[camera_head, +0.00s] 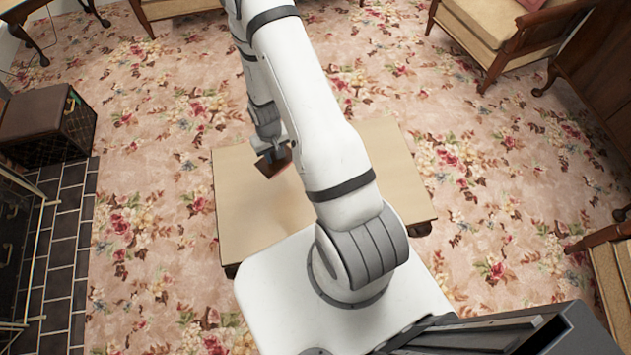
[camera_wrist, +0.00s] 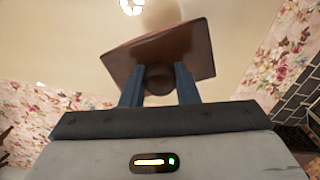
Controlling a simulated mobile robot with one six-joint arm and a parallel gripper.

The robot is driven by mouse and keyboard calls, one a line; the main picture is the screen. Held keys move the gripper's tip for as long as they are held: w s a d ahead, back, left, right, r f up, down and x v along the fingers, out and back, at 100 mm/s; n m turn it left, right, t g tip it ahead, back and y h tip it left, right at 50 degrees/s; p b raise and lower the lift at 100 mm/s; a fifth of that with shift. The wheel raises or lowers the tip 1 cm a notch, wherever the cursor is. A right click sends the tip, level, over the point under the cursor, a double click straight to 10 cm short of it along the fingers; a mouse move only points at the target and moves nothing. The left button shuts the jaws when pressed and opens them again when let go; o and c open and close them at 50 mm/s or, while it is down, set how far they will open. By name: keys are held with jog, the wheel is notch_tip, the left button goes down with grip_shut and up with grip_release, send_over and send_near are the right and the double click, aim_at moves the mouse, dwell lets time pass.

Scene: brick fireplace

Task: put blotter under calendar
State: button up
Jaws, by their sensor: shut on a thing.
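The blotter is a dark brown, flat-topped piece with a round knob. In the wrist view, the blotter (camera_wrist: 185,45) fills the space beyond my fingers. My gripper (camera_wrist: 158,80) has its two blue fingers on either side of the knob, shut on it. In the head view, the blotter (camera_head: 268,165) hangs from my gripper (camera_head: 273,150) over the left part of the pale table (camera_head: 240,215), seemingly above its top. I cannot make out the calendar; my arm hides much of the tabletop.
A small round white thing (camera_wrist: 131,6) shows at the top edge of the wrist view; I cannot tell what it is. A dark box-like stool (camera_head: 45,125) stands left near the dark tiles (camera_head: 62,220). An armchair (camera_head: 490,25) is at the upper right. Floral carpet surrounds the table.

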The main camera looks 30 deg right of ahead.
jog(key=shift+w+d+f+b, duration=0.3)
jog(key=shift+d+f+b, duration=0.1)
jog(key=shift+b, duration=0.55)
jog(key=s+d+f+m+b, duration=0.1)
jog(key=d+f+m+b, duration=0.15)
jog(key=d+b, duration=0.75)
jog(key=s+d+f+m+b, duration=0.1)
jog(key=d+f+m+b, duration=0.2)
jog(key=b, duration=1.5)
jog(key=shift+m, duration=0.35)
jog(key=f+b, duration=0.1)
jog(key=f, duration=0.1)
jog(key=f+b, duration=0.1)
jog(key=f, duration=0.2)
jog(key=f+b, duration=0.1)
jog(key=f, duration=0.2)
jog(key=shift+s+a+f, duration=0.15)
jog(key=shift+s+a, duration=0.1)
jog(key=shift+f, duration=0.1)
jog(key=o, duration=1.1)
